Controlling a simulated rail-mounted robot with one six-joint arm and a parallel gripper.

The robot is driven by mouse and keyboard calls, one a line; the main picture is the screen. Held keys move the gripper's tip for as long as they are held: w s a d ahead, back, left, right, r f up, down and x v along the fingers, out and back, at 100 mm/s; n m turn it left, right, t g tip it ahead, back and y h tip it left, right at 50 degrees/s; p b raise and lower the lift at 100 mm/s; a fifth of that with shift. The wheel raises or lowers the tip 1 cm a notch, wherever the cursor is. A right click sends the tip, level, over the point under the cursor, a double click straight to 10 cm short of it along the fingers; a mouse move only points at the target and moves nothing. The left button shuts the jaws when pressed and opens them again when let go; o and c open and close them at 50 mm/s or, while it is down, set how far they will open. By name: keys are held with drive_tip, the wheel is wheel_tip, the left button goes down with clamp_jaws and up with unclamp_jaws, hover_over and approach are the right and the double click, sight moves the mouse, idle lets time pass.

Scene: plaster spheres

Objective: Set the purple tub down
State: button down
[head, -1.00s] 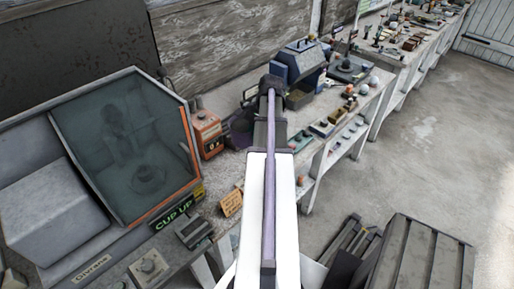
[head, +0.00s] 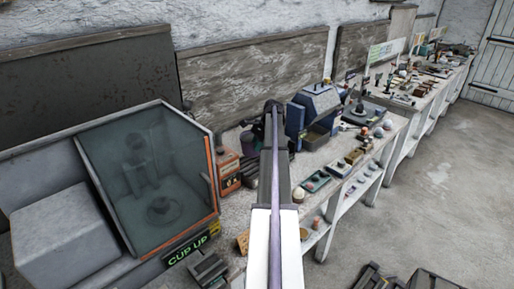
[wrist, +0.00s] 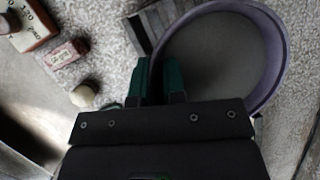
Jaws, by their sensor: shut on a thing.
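The purple tub (wrist: 282,48) is round, with a purple rim and a grey inside, at the upper right of the wrist view. My gripper (wrist: 160,70) has two dark green fingers, one on each side of the tub's near left wall, shut on it. I cannot tell whether the tub's base touches the bench.
An orange box with dark markings (head: 228,168) stands left of the tub, beside a glass-fronted cabinet (head: 150,175). A blue machine (head: 318,108) stands to the right. In the wrist view a reddish block (wrist: 66,53) and a pale ball (wrist: 82,95) lie left of the fingers.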

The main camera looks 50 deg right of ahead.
sight(257, 154)
drive_tip(key=shift+f+b, duration=2.7)
drive_tip(key=shift+f, duration=0.05)
drive_tip(key=shift+f+b, duration=0.7)
drive_tip(key=c, duration=1.1)
unclamp_jaws()
drive_tip(key=shift+a, duration=0.1)
drive_tip(key=shift+r, duration=0.1)
wheel_tip(257, 154, up, 4)
drive_tip(key=p, duration=0.4)
